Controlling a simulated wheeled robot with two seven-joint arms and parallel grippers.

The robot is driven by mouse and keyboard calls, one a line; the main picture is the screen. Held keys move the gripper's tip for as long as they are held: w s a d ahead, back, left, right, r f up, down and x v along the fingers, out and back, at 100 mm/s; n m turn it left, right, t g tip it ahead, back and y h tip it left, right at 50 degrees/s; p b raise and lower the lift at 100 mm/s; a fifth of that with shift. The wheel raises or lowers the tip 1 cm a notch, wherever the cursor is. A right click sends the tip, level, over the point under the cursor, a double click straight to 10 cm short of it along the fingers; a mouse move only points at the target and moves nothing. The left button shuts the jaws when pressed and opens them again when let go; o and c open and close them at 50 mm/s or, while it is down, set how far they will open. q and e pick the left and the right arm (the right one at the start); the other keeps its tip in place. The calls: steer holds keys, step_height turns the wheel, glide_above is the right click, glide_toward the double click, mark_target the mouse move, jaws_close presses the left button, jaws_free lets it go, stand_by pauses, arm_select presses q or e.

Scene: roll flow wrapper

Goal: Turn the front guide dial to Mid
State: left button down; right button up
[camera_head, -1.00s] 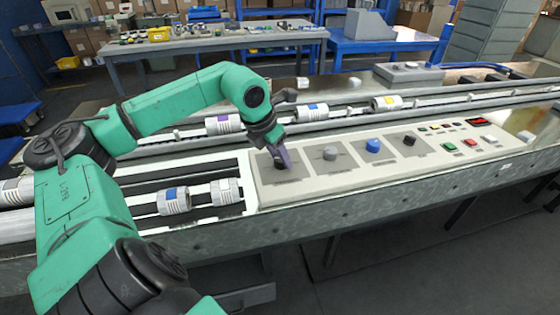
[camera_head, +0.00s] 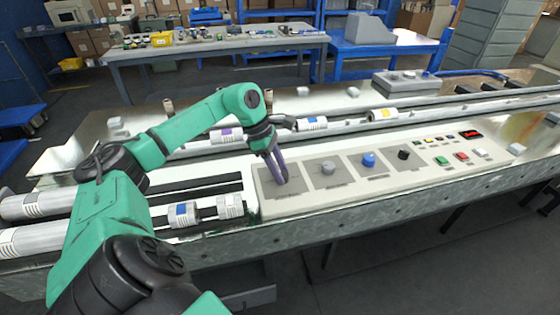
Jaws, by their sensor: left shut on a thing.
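A light control panel (camera_head: 345,190) carries a row of dials on square grey plates. My left gripper (camera_head: 283,180) points down at the leftmost plate (camera_head: 268,192), shut on the leftmost dial, which its fingers hide. To the right stand a grey dial (camera_head: 328,167), a blue dial (camera_head: 369,159) and a black dial (camera_head: 404,154), all untouched. The labels are too small to read, so I cannot tell which dial is the front guide or where its pointer stands. My right gripper is out of view.
Several small buttons, including a green one (camera_head: 441,160) and a red one (camera_head: 461,156), and a red-lit display (camera_head: 471,134) fill the panel's right end. White rollers (camera_head: 185,214) lie left of the panel. Rails with more rollers (camera_head: 312,124) run behind it.

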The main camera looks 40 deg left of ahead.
arm_select(q)
steer(key=m, duration=0.2)
steer(key=m+g+p, duration=0.1)
steer(key=shift+w+r+m+h, duration=0.2)
steer(key=shift+m+h, duration=0.1)
steer(key=shift+m, duration=0.1)
steer(key=m+g, duration=0.1)
steer(key=m, duration=0.1)
steer(key=shift+f+m+p, duration=0.1)
steer(key=shift+m+p, duration=0.2)
steer(key=shift+p, duration=0.05)
steer(key=shift+m+g, duration=0.8)
steer(key=shift+m, duration=0.7)
steer(key=shift+f, duration=0.1)
steer(key=shift+c, duration=1.9)
jaws_free()
